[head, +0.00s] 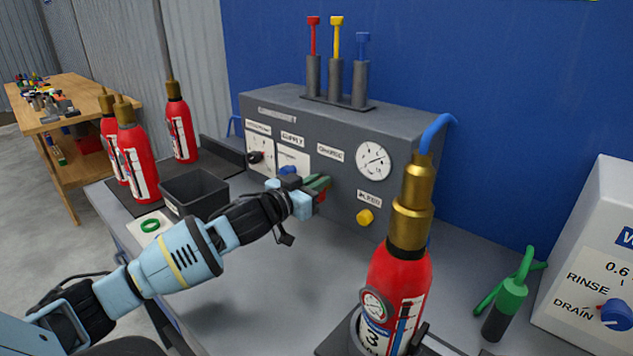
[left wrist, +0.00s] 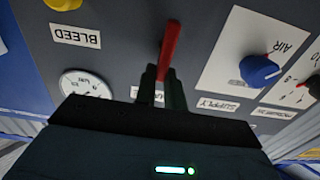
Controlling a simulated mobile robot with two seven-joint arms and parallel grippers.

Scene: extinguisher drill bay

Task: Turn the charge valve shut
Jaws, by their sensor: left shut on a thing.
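The charge valve shows as a red lever handle (left wrist: 169,45) on the grey panel (head: 270,110), below the CHARGE label (head: 330,152). In the head view only a small red part of the lever (head: 322,196) shows beside my fingers. My left gripper (head: 316,184) reaches the panel from the left and is shut on the lever. In the left wrist view its dark fingers (left wrist: 163,88) are on either side of the red handle, whose far end sticks out beyond them. The valve's base is hidden. My right gripper is not in view.
A blue AIR knob (left wrist: 260,70) sits beside the lever, with a yellow BLEED knob (head: 365,217) on the other side. A red extinguisher (head: 402,280) with a brass top and blue hose stands front right. A black bin (head: 195,188) is left. Bench between is clear.

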